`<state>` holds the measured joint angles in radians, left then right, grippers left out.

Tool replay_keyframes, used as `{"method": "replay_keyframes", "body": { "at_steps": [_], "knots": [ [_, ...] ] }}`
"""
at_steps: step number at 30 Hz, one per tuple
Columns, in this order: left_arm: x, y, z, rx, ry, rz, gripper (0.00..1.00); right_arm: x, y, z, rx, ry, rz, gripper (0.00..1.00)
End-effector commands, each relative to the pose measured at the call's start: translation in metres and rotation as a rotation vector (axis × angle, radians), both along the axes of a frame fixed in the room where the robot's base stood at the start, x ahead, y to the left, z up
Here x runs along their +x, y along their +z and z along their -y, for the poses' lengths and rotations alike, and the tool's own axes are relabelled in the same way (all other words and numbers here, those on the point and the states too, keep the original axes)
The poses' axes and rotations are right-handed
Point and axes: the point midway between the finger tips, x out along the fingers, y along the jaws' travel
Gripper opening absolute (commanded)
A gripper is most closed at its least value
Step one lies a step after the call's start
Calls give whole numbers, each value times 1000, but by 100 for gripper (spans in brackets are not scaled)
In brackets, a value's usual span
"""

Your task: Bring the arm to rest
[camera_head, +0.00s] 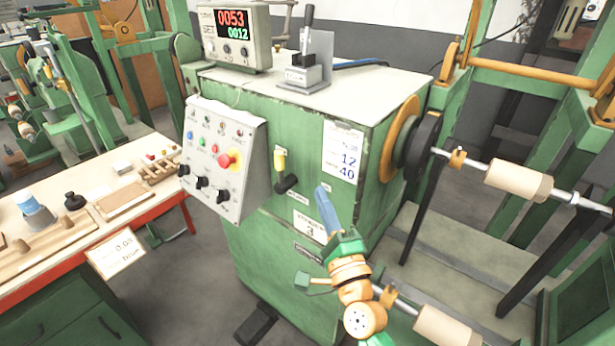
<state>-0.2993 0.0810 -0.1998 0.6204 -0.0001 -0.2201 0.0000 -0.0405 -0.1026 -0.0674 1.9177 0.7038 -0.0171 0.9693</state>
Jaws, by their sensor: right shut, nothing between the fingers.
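My right arm (352,286), with orange and green links, comes in from the bottom, right of the middle. My right gripper (323,195) has blue fingers that point up and are shut, with nothing seen between them. My left gripper is not in view.
The control panel (217,160) has a red button and knobs. A counter display (234,37) and a lever box (303,73) stand on the cabinet. Shafts with tan coil forms (518,180) extend right. A workbench (75,255) stands left; grey floor (190,290) shows between.

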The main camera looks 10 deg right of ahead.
Motion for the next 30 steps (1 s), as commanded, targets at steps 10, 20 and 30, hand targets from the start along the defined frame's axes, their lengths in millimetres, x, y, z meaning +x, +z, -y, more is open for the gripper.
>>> {"method": "replay_keyframes", "body": {
  "at_steps": [10,20,30],
  "knots": [
    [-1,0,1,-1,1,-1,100,-71,-130,-48,-948,310,-426,0],
    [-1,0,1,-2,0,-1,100,-206,-226,1,-1696,767,-821,0],
    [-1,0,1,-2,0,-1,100,-250,-305,25,-1853,1005,-968,0]
  ]
}}
